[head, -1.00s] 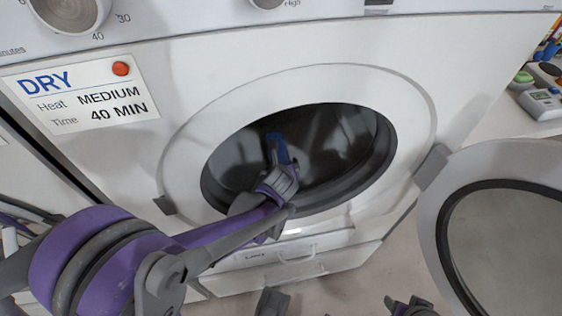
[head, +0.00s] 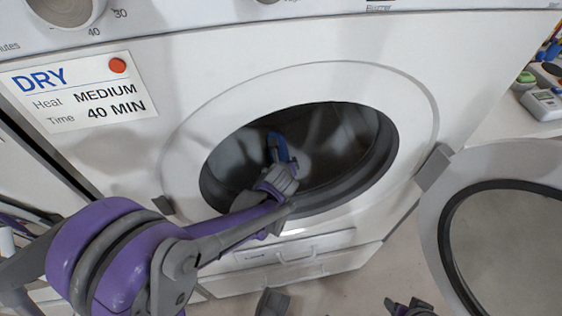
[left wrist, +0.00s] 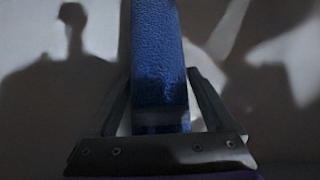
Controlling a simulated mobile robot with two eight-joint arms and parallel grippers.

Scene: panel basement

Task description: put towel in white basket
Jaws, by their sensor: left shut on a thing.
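A blue towel (head: 279,146) is inside the dark drum of the white dryer. It also fills the middle of the left wrist view (left wrist: 158,60), between the two fingers. My left gripper (head: 278,170) reaches through the round door opening and is shut on the towel. Part of the towel is hidden behind the gripper. A dark gripper part at the bottom right of the head view (head: 410,308) is probably my right gripper; its fingers cannot be made out. No white basket can be made out.
The dryer (head: 300,80) has its round door (head: 440,225) swung open to the right. A DRY sign (head: 80,92) is on its front. A counter (head: 500,115) with small items, including a grey device (head: 545,103), is at the right. Floor shows below the dryer.

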